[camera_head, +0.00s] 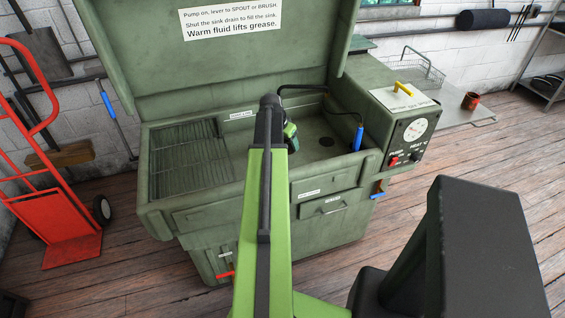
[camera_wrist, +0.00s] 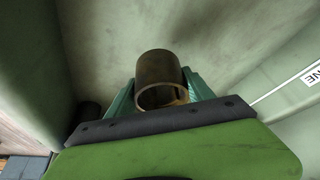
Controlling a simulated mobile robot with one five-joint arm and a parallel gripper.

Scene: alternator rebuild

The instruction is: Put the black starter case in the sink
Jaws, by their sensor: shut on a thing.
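A dark, brownish-black hollow cylinder, the starter case (camera_wrist: 158,70), stands between the two teal fingers of my gripper (camera_wrist: 160,96) in the wrist view. My gripper is shut on it, and its open end faces the camera. In the head view my gripper (camera_head: 291,134) is over the basin of the green sink (camera_head: 343,137), just right of my arm. My arm hides most of what it holds there. I cannot tell whether the case touches the basin floor. The pale green basin surface (camera_wrist: 225,30) lies behind the case in the wrist view.
A slatted rack (camera_head: 183,155) fills the sink's left side. A blue-handled brush (camera_head: 357,138) hangs at its right, near the control box (camera_head: 408,135). The raised lid (camera_head: 220,60) stands behind. A red hand truck (camera_head: 70,215) is at left.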

